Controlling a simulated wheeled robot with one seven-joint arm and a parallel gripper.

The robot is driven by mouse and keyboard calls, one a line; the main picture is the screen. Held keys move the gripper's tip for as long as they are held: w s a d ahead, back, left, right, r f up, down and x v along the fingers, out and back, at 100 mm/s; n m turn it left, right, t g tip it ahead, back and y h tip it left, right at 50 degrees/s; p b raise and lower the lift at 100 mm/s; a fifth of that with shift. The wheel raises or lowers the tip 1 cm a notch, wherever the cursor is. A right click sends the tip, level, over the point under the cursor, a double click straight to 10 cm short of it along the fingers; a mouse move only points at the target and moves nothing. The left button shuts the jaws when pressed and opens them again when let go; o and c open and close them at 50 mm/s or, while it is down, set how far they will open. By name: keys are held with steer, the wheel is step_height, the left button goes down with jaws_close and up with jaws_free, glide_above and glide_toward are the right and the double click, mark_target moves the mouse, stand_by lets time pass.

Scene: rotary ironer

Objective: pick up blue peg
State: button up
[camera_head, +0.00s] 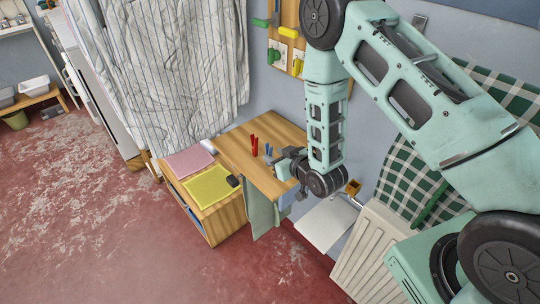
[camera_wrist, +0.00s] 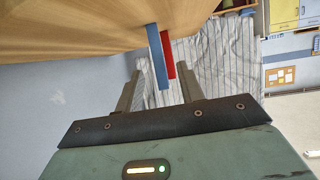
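The blue peg (camera_head: 267,149) stands upright on the wooden table top (camera_head: 235,145), beside the red peg (camera_head: 254,145). In the wrist view, which looks upside down, the blue peg (camera_wrist: 157,58) shows between the fingertips, with the red peg (camera_wrist: 170,55) partly behind it. My gripper (camera_wrist: 161,72) is open, one finger to each side of the blue peg in the picture. I cannot tell whether the peg is fully between the fingers or just beyond them. In the head view my gripper (camera_head: 284,161) is low over the table's right end, close to the blue peg.
A yellow cloth (camera_head: 208,187) and a pink cloth (camera_head: 188,161) lie on a lower wooden unit left of the table. Striped fabric (camera_head: 170,70) hangs behind. A wall board with yellow and green items (camera_head: 285,40) is above. A white radiator (camera_head: 370,255) stands at right.

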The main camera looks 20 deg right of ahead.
mark_target(271, 154)
steer(key=shift+p+x, duration=1)
steer(key=shift+x, duration=1.7)
jaws_close()
